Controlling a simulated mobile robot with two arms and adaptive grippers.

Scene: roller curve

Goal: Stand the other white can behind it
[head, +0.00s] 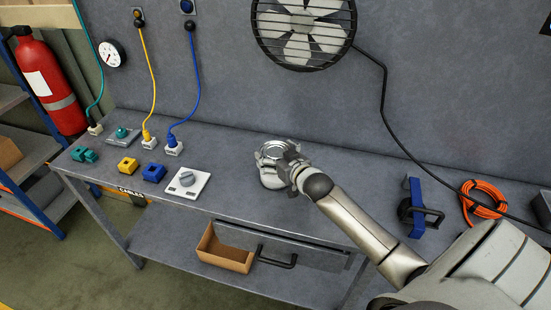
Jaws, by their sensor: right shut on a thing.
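My right gripper (284,167) reaches in from the lower right over the bench top. It is shut on a pale, round, can-like thing (272,149), whose silvery rim shows at the fingers. The fingers and wrist hide much of its side, so I cannot tell whether it touches the bench. No second white can shows clearly. My left gripper is not in view.
The grey bench (232,150) is clear around the gripper. A white switch plate (187,183), coloured sockets (153,172) and plugs stand left. A blue clamp-like tool (416,205) and orange cable coil (484,199) lie right.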

